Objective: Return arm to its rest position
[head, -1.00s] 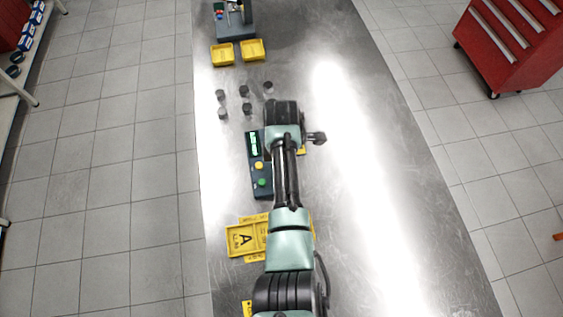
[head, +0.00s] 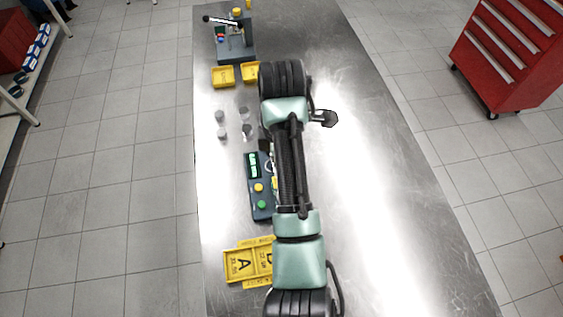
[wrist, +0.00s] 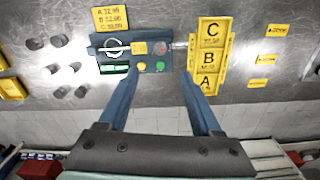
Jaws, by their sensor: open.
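My gripper (wrist: 160,80) is open in the wrist view, its two blue fingers spread and nothing seen between them. It is above the bench (head: 375,220). In the head view my arm stretches along the bench, and the gripper's fingers are hidden. The fingers point towards a dark gauge box (wrist: 160,64) with a display and coloured buttons, which also shows beside my arm in the head view (head: 262,205). I cannot tell the gap between them.
A yellow tray (wrist: 226,50) marked A, B, C lies next to the gauge box. Several grey cylinders (head: 220,117) stand on the bench. Yellow bins (head: 223,76) and a press-like stand (head: 232,48) are at the far end. A red cabinet (head: 505,55) stands right. The bench's right side is clear.

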